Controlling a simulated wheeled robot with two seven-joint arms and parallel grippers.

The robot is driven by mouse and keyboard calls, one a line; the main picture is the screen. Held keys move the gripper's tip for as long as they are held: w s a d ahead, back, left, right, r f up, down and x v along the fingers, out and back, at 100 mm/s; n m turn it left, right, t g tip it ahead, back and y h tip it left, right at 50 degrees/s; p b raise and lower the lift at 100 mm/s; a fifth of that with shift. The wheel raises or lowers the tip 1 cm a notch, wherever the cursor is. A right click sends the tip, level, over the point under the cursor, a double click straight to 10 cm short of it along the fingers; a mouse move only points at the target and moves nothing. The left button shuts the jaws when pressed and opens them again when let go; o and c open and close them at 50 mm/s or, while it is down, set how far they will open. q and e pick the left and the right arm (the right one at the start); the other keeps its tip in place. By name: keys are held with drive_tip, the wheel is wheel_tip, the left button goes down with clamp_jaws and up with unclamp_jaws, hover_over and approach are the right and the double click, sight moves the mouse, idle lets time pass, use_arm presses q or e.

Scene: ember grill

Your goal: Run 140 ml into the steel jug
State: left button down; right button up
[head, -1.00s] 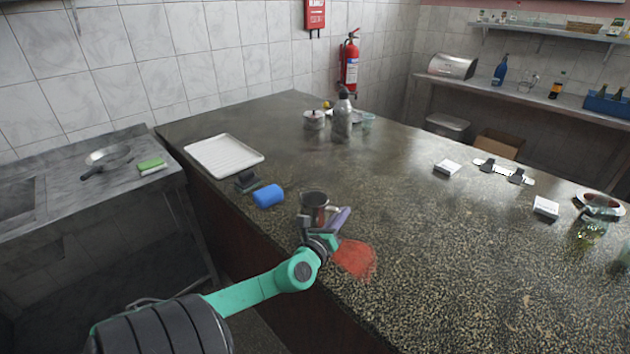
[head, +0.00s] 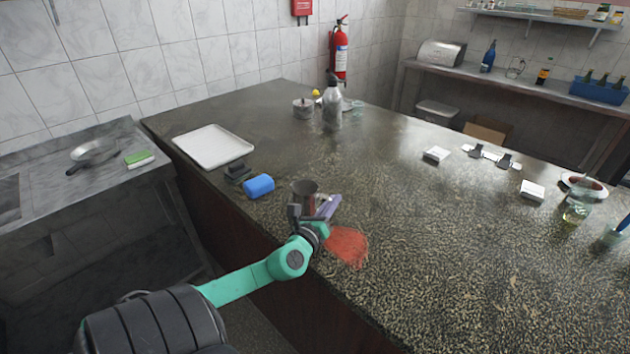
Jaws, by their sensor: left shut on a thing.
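The steel jug (head: 305,188) is a small dark metal cup standing upright near the counter's left front edge. My left gripper (head: 312,209) is at the jug's near side, with a dark finger to the left and a grey-purple finger to the right. It is shut on the jug and hides its lower part and handle. I cannot tell whether the jug's base touches the counter. My right gripper is out of view. No tap or measuring scale is clear in view.
A red cloth or patch (head: 347,246) lies right of the gripper, a blue roll-like object (head: 259,186) left of the jug. A white tray (head: 213,146) and grey bottle (head: 332,108) stand farther back. The counter's middle is clear.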

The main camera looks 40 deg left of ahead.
use_arm(q)
wheel_tip(320, 180, up, 20)
drive_tip(key=p, duration=0.7)
